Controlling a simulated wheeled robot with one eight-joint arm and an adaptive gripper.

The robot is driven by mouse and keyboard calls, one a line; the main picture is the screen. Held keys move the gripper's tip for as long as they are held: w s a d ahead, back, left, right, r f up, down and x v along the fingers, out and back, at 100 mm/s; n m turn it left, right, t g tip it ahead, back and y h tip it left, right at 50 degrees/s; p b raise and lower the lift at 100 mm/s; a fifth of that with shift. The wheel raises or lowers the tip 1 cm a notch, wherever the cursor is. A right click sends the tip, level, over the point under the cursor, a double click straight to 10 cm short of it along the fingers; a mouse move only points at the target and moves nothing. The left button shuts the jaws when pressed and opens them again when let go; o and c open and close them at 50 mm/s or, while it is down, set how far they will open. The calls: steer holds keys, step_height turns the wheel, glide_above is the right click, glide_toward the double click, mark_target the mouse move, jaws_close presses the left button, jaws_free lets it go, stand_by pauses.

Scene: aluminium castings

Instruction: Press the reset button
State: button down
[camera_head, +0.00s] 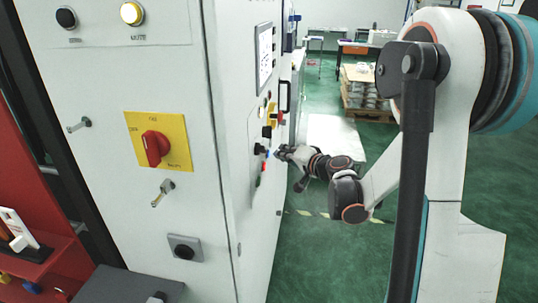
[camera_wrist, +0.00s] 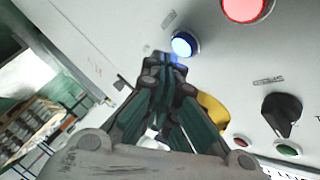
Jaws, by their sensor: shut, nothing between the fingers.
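The blue button (camera_wrist: 183,44), lit, sits on the grey panel just beyond my fingertips in the wrist view. Its label beside it is too small to read, so I cannot confirm that it is the reset button. My gripper (camera_wrist: 168,60) is shut and empty, with its tips close to the button's lower left edge; I cannot tell whether they touch it. In the head view my gripper (camera_head: 280,152) reaches the side panel of the cabinet (camera_head: 226,150) at the height of the small buttons.
Near the blue button are a lit red button (camera_wrist: 244,8), a black selector knob (camera_wrist: 282,116), a green button (camera_wrist: 288,150) and a yellow part (camera_wrist: 214,110) half hidden by my fingers. A red rotary switch (camera_head: 154,149) is on the cabinet front. Green floor lies open to the right.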

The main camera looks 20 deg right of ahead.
steer(key=shift+a, duration=0.1)
stand_by(0.5)
steer(key=shift+w+a, duration=0.25)
steer(key=shift+w+a, duration=0.2)
steer(key=shift+a, duration=0.2)
stand_by(0.8)
steer(key=shift+d, duration=0.1)
steer(key=shift+s+d+b, duration=0.35)
steer(key=shift+s+d, duration=0.1)
steer(key=shift+d, duration=0.15)
stand_by(0.3)
steer(key=s+d, duration=0.2)
steer(key=d, duration=0.2)
steer(key=shift+s+d, duration=0.1)
steer(key=shift+s, duration=0.3)
stand_by(0.6)
